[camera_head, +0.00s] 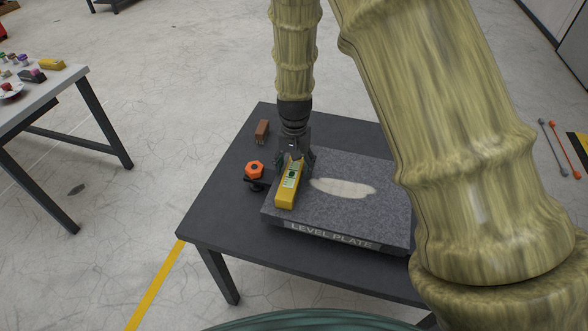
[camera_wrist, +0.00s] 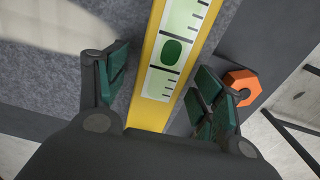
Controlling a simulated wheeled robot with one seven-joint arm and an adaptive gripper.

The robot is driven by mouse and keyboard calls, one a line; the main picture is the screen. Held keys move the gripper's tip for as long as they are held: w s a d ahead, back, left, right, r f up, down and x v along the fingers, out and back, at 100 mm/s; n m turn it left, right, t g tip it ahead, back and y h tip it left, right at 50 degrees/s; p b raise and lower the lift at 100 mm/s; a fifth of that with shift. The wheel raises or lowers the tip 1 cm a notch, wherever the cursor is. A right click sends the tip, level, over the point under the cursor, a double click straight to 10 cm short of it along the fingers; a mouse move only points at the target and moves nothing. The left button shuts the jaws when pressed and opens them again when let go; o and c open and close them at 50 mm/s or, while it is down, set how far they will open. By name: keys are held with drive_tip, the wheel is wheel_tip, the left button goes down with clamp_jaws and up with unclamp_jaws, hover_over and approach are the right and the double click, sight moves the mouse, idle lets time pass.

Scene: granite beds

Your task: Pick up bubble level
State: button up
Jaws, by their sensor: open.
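The bubble level (camera_head: 286,194) is a yellow bar with a pale green scale on top. It lies on the left part of a speckled grey granite plate (camera_head: 335,237) labelled "LEVEL PLATE". In the wrist view the bubble level (camera_wrist: 168,62) runs between the two fingers, with a dark green bubble in its scale. My gripper (camera_head: 294,165) is over the far part of the level. In the wrist view my gripper (camera_wrist: 160,88) is open, its green pads on either side of the bar with gaps between. The far end of the level is partly hidden by my gripper.
An orange hex knob (camera_head: 254,169) is close to the left of the plate, and shows near the right finger in the wrist view (camera_wrist: 242,84). A brown block (camera_head: 262,130) stands on the dark table (camera_head: 215,215). A pale patch (camera_head: 343,188) marks the plate.

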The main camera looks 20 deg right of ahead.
drive_tip(key=shift+w+f, duration=0.1)
drive_tip(key=shift+f, duration=0.25)
drive_tip(key=shift+s, duration=0.25)
drive_tip(key=shift+w, duration=0.15)
drive_tip(key=c, duration=1.4)
drive_tip(key=shift+r, duration=0.2)
